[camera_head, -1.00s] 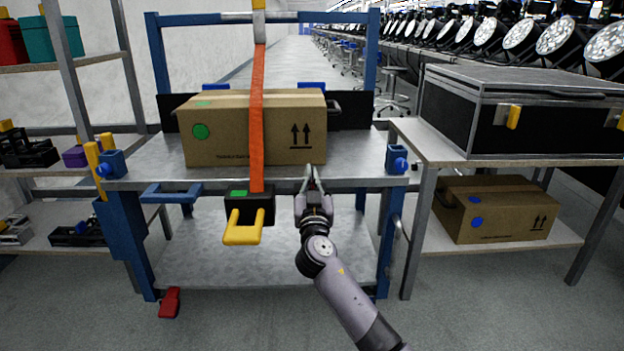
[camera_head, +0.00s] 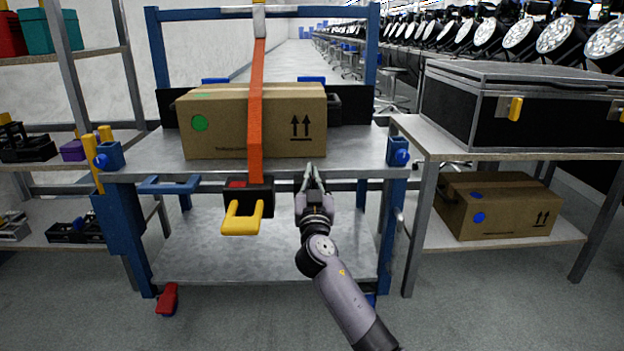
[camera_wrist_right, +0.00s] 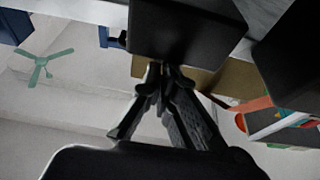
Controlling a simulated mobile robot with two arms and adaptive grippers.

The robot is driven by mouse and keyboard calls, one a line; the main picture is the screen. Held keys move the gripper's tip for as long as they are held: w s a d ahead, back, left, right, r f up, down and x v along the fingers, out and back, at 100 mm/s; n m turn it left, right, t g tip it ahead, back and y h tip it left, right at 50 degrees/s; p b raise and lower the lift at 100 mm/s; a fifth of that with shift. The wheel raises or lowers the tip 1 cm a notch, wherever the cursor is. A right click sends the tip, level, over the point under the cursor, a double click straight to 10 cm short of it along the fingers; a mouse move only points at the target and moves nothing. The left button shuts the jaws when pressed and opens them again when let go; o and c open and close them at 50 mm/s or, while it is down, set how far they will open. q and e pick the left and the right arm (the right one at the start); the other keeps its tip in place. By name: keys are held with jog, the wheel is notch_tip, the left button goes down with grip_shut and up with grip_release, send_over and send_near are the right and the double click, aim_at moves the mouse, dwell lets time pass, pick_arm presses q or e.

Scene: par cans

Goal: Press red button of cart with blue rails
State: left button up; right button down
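The cart with blue rails (camera_head: 153,55) stands in front of me in the head view, with grey metal decks. An orange strap (camera_head: 257,120) runs down over a cardboard box (camera_head: 290,105) on its upper deck. A black buckle (camera_head: 262,192) with a yellow handle (camera_head: 243,218) hangs at the strap's lower end, with a red patch (camera_head: 236,184) on top. A red pedal-like part (camera_head: 168,298) is at the cart's lower left. My right gripper (camera_head: 312,170) is shut and empty, right of the buckle near the deck's front edge; its fingers (camera_wrist_right: 165,72) meet in the wrist view. My left gripper is not visible.
A side table (camera_head: 425,150) on the right carries a black case (camera_head: 540,110); another cardboard box (camera_head: 497,207) sits on its lower shelf. Shelving (camera_head: 75,65) with bins and parts stands on the left. The cart's lower deck (camera_head: 265,255) is bare.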

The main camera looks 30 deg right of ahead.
jog(key=shift+a+f, duration=0.1)
jog(key=shift+f, duration=0.7)
jog(key=r+v, duration=0.1)
jog(key=v, duration=0.6)
jog(key=shift+s+a, duration=0.2)
jog(key=shift+s, duration=0.25)
jog(key=shift+r, duration=0.15)
